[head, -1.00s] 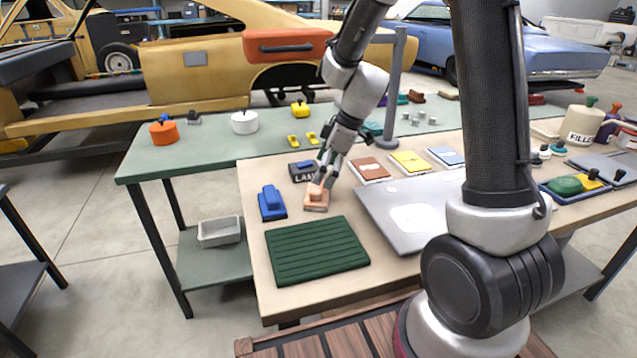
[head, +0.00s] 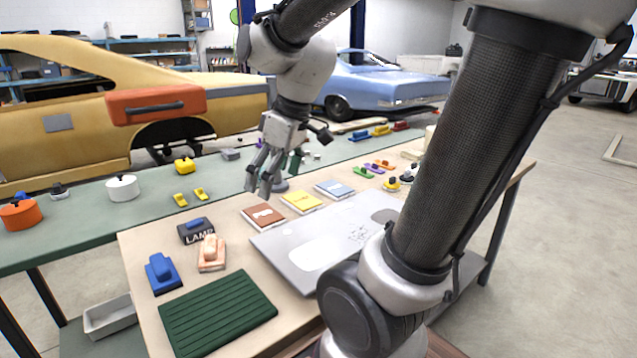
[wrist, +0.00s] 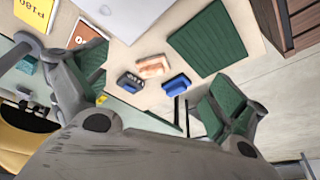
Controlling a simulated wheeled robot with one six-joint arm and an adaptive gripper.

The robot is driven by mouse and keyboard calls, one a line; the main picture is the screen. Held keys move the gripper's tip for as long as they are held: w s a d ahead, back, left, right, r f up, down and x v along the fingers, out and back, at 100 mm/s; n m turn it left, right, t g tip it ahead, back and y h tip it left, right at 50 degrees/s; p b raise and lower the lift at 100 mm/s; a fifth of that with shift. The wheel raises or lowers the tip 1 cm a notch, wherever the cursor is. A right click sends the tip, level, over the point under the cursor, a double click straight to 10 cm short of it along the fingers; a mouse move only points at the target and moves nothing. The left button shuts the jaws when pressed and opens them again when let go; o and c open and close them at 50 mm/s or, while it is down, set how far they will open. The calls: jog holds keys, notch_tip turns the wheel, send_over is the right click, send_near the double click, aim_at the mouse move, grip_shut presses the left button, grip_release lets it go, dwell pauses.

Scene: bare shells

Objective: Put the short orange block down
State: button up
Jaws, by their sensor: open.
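The short orange block (head: 211,253), pale orange with a raised knob, rests on the wooden table between a blue block (head: 162,273) and a dark block marked LAMP (head: 195,231). It also shows in the wrist view (wrist: 152,67), apart from my fingers. My gripper (head: 264,187) is open and empty, raised above the table, up and to the right of the orange block. In the wrist view its green-padded fingers (wrist: 160,100) are spread wide.
A dark green ribbed mat (head: 217,312) lies in front of the blocks. A grey laptop-like slab (head: 315,245) lies to the right. Brown (head: 263,216), yellow (head: 301,202) and light blue (head: 335,189) booklets lie behind it. Pots and small blocks stand on the green bench (head: 100,212).

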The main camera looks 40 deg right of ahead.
jog(key=s+d+r+m+t+h, duration=0.1)
jog(key=s+d+m, duration=0.3)
jog(key=s, duration=0.5)
jog(key=shift+s+d+r+m+h, duration=0.2)
jog(key=shift+s+m+h, duration=0.25)
jog(key=shift+m, duration=0.55)
jog(key=shift+o, duration=0.4)
